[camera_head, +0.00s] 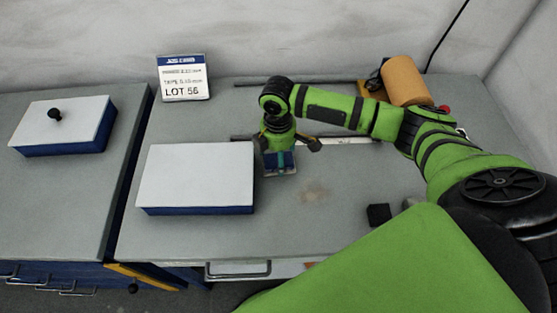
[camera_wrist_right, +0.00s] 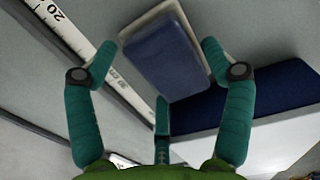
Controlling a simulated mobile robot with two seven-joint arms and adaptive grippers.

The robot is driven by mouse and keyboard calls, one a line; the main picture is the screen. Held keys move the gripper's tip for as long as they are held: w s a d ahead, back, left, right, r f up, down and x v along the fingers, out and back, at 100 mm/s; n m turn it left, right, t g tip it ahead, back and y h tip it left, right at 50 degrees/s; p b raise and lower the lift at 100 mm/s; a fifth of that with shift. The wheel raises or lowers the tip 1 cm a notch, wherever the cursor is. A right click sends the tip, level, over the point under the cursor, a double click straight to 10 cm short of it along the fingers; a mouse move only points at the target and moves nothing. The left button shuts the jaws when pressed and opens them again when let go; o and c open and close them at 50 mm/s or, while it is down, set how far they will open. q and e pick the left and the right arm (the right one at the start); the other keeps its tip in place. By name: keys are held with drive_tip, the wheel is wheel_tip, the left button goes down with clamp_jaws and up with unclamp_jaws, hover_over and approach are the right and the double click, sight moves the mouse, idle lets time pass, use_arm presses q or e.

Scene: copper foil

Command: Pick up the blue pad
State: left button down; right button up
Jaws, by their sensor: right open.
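The blue pad (camera_wrist_right: 165,62) is a blue block with a pale plate under it, lying on the grey bench. In the head view the pad (camera_head: 271,160) is small and partly hidden by the gripper, just right of the large white-topped box. My right gripper (camera_head: 283,152) reaches down over it. In the right wrist view the right gripper (camera_wrist_right: 160,58) is open, with teal fingers spread on either side of the pad. A third finger points at its near side. I cannot tell whether any finger touches the pad. My left gripper is not in view.
The white-topped blue box (camera_head: 196,176) stands close left of the pad. A ruler (camera_head: 345,140) lies behind the gripper. An orange roll (camera_head: 404,80) is at the back right, and a black block (camera_head: 378,214) near the front. A lot sign (camera_head: 183,78) stands behind.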

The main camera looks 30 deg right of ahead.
drive_tip(key=c, duration=1)
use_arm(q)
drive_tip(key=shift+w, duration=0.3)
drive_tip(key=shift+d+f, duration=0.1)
use_arm(e)
drive_tip(key=shift+r, duration=0.15)
drive_tip(key=shift+r, duration=0.3)
drive_tip(key=r, duration=0.1)
drive_tip(key=r+b, duration=0.1)
drive_tip(key=r, duration=0.1)
drive_tip(key=shift+s+r, duration=0.25)
drive_tip(key=shift+s, duration=0.1)
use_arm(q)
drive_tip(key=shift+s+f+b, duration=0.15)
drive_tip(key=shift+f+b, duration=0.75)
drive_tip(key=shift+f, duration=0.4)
use_arm(e)
drive_tip(key=shift+s+a+r, duration=0.1)
drive_tip(key=shift+s+r, duration=1)
drive_tip(key=shift+s, duration=0.75)
drive_tip(key=shift+s+r, duration=1.15)
drive_tip(key=shift+s, duration=0.65)
drive_tip(key=shift+s+a+r, duration=0.1)
drive_tip(key=shift+s+r, duration=1)
drive_tip(key=shift+s, duration=0.75)
